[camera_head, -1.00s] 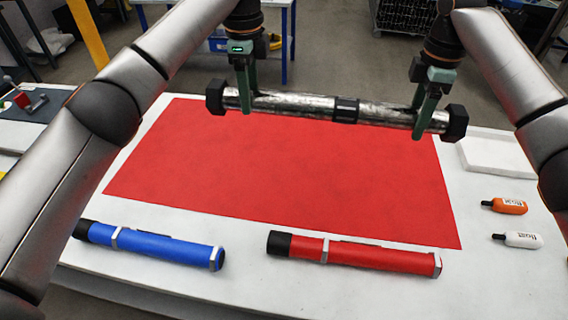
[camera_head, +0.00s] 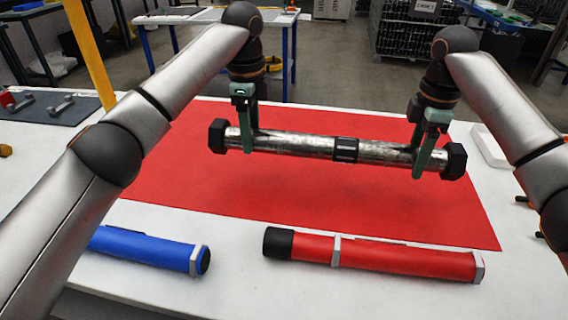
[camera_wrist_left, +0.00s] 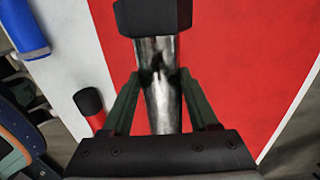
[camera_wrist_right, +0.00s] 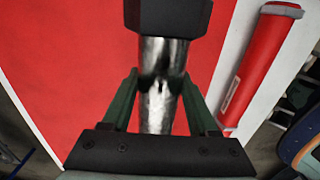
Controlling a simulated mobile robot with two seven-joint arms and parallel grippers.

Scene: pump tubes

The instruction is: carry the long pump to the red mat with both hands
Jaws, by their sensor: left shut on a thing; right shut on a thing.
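The long pump (camera_head: 305,146) is a silver metal tube with black end caps and a black middle band. It is held roughly level above the red mat (camera_head: 190,184). My left gripper (camera_head: 246,146) is shut on the tube near its left end. My right gripper (camera_head: 421,166) is shut on it near its right end. The tube shows between the fingers in the left wrist view (camera_wrist_left: 160,85) and in the right wrist view (camera_wrist_right: 158,95). The mat lies behind it in both wrist views. The gap between pump and mat is hard to judge.
A blue tube (camera_head: 145,247) and a red tube (camera_head: 385,256) lie along the front of the white table (camera_head: 225,285). A white tray (camera_head: 490,147) is at the right, partly behind my right arm. A dark grey board (camera_head: 60,108) with small parts is at the far left.

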